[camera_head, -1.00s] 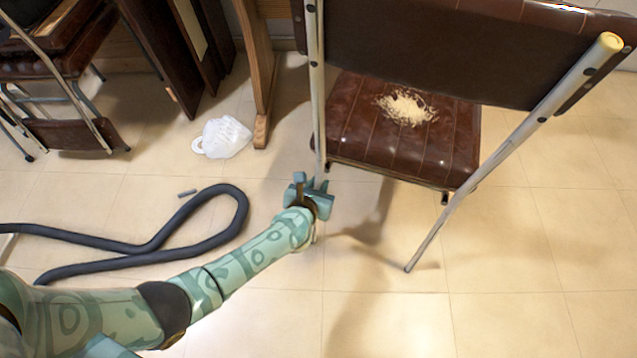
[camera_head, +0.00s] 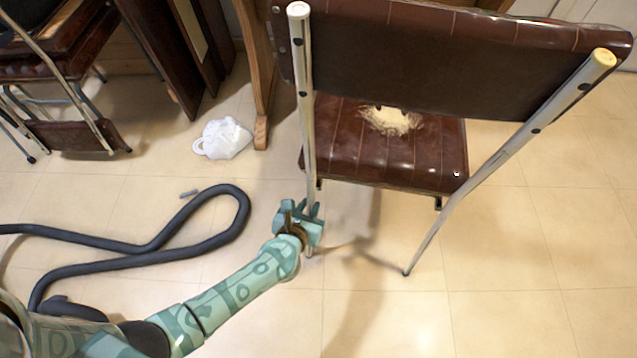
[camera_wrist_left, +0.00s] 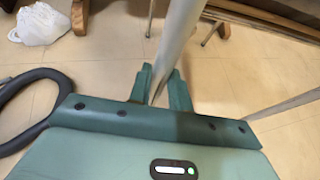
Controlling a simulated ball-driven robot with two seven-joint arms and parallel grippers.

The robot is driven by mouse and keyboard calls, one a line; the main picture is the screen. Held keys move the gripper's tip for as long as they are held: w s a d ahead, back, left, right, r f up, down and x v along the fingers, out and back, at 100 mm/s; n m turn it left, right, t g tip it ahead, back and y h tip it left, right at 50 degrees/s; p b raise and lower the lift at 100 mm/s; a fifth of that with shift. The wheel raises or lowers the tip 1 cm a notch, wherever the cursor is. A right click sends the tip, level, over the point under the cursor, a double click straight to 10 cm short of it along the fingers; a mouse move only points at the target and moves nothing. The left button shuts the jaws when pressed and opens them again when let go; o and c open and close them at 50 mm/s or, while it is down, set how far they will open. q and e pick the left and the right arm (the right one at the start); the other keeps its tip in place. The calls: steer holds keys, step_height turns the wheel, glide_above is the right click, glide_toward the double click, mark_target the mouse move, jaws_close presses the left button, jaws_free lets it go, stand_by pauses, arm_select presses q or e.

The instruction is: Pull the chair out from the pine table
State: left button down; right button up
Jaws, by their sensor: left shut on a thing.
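The chair (camera_head: 385,150) has a dark brown seat and backrest on pale metal legs, and its back faces me. A patch of pale shreds (camera_head: 391,120) lies on the seat. My left gripper (camera_head: 301,212) is shut on the chair's left rear leg (camera_head: 308,130), low down near the floor. In the left wrist view the leg (camera_wrist_left: 178,40) rises between the two fingers (camera_wrist_left: 160,88). My right gripper is not in view. A wooden upright (camera_head: 258,70) stands left of the chair; I cannot tell whether it belongs to the pine table.
A dark hose (camera_head: 150,245) loops on the tiled floor left of my arm. A white bag (camera_head: 223,138) lies near the wooden upright. Stacked dark chairs (camera_head: 65,70) stand at the far left. The floor at the lower right (camera_head: 520,310) is clear.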

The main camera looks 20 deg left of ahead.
arm_select(q)
steer(key=s, duration=1.1)
steer(key=shift+s+f+b, duration=0.2)
steer(key=shift+s+b, duration=0.1)
steer(key=shift+b, duration=0.05)
stand_by(0.4)
steer(key=c, duration=1)
jaws_free()
steer(key=shift+c, duration=0.2)
steer(key=shift+o, duration=0.2)
steer(key=shift+w+r, duration=0.1)
steer(key=s, duration=0.9)
steer(key=shift+s+d, duration=0.4)
